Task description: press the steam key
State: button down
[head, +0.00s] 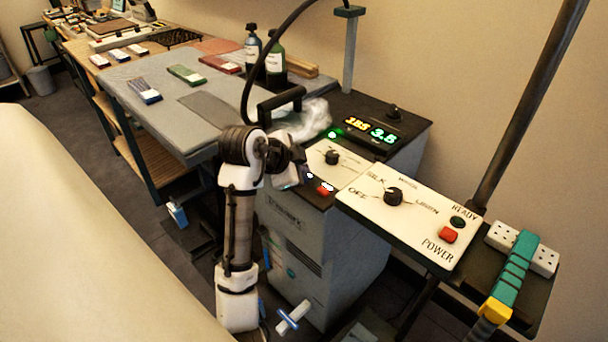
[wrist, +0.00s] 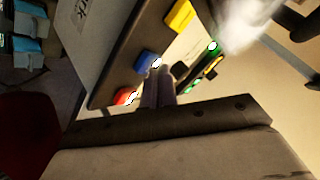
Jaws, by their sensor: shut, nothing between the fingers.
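A steam station's front panel (head: 345,158) carries small keys. In the wrist view I see a red key (wrist: 124,97), a blue key (wrist: 146,62) and a yellow key (wrist: 180,16) along its edge, with small lights beside the red and blue ones. The red key also shows in the head view (head: 325,189). I cannot read which one is the steam key. My gripper (head: 296,178) is shut and empty at the panel's front left edge. In the wrist view its fingertips (wrist: 158,72) reach close beside the blue key; I cannot tell whether they touch it.
A lit display (head: 371,130) sits behind the panel. A white control box (head: 415,215) with a dial and red power button stands at the right.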

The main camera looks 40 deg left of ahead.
jog(key=shift+f, duration=0.2)
jog(key=shift+r, duration=0.1)
jog(key=shift+r+p, duration=0.55)
jog(key=shift+r, duration=0.35)
jog(key=shift+r+p, duration=2.15)
jog(key=shift+r, duration=0.85)
